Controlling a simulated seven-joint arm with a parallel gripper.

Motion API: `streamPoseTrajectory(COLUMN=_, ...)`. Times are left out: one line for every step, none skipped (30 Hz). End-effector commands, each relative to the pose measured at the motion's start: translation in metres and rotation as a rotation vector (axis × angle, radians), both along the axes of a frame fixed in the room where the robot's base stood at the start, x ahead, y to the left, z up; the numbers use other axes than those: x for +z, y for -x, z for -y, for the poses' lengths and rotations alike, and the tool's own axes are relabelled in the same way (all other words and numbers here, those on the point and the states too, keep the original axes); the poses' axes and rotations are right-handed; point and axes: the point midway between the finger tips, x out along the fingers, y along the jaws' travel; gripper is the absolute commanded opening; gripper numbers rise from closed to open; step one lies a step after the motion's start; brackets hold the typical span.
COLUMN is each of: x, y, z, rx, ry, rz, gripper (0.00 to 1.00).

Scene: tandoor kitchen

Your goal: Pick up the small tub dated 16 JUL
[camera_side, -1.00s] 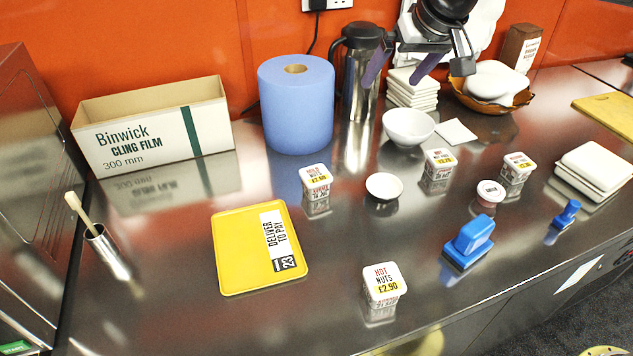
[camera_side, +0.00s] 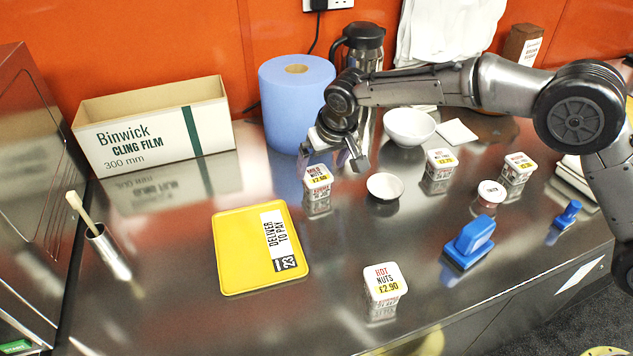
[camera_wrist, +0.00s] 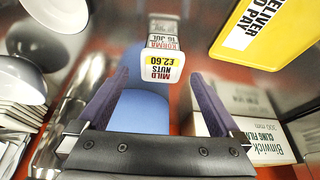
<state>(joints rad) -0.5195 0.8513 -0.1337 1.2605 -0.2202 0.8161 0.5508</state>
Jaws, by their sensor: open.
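A small white tub (camera_side: 317,185) with a yellow price strip stands behind the yellow tray. In the wrist view this tub (camera_wrist: 165,67) reads MILD NUTS £2.60 upside down on its lid, and its side print appears to read 16 JUL. My gripper (camera_side: 332,158) is open and empty, just above and behind the tub. In the wrist view the tub lies ahead between the two fingers, apart from them. Similar tubs are a HOT NUTS £2.90 tub (camera_side: 383,285) at the front and two others, one right of centre (camera_side: 439,163) and one farther right (camera_side: 518,166); their dates are unreadable.
A yellow DELIVER TO PAY tray (camera_side: 228,250) lies front left of the tub. A small white bowl (camera_side: 385,186) is close on its right. A blue roll (camera_side: 290,100) and a cling film box (camera_side: 150,130) stand behind. A blue stamp (camera_side: 470,242) is at right.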

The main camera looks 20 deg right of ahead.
Motion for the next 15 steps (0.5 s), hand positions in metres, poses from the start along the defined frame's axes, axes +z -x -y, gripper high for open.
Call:
streamPoseTrajectory(x=-0.002, y=-0.001, z=0.0, rx=-0.001, ry=0.0, rz=0.001, gripper=1.0)
streamPoseTrajectory(x=-0.003, y=-0.002, z=0.0, rx=-0.001, ry=0.0, rz=0.001, gripper=1.0)
streamPoseTrajectory(x=-0.005, y=-0.003, z=0.0, rx=-0.001, ry=0.0, rz=0.001, gripper=1.0)
streamPoseTrajectory(x=-0.008, y=-0.004, z=-0.001, rx=-0.001, ry=0.0, rz=0.0, gripper=1.0)
streamPoseTrajectory(x=-0.011, y=-0.005, z=-0.001, rx=-0.001, ry=0.0, rz=0.0, gripper=1.0)
streamPoseTrajectory(x=-0.016, y=-0.007, z=-0.001, rx=-0.001, ry=0.001, rz=-0.002, gripper=1.0)
streamPoseTrajectory(x=-0.02, y=-0.008, z=-0.002, rx=-0.001, ry=0.001, rz=-0.002, gripper=1.0)
streamPoseTrajectory(x=-0.025, y=-0.01, z=-0.002, rx=0.0, ry=0.001, rz=-0.003, gripper=1.0)
streamPoseTrajectory(x=-0.03, y=-0.013, z=-0.003, rx=-0.001, ry=0.001, rz=-0.002, gripper=1.0)
streamPoseTrajectory(x=-0.034, y=-0.014, z=-0.004, rx=-0.001, ry=0.001, rz=-0.002, gripper=1.0)
streamPoseTrajectory(x=-0.037, y=-0.016, z=-0.004, rx=-0.001, ry=0.0, rz=-0.001, gripper=1.0)
streamPoseTrajectory(x=-0.042, y=-0.018, z=-0.004, rx=-0.001, ry=0.0, rz=0.0, gripper=1.0)
streamPoseTrajectory(x=-0.045, y=-0.019, z=-0.004, rx=-0.001, ry=0.0, rz=0.0, gripper=1.0)
streamPoseTrajectory(x=-0.046, y=-0.02, z=-0.004, rx=-0.001, ry=0.0, rz=0.0, gripper=1.0)
streamPoseTrajectory(x=-0.048, y=-0.021, z=-0.004, rx=-0.001, ry=-0.001, rz=0.001, gripper=1.0)
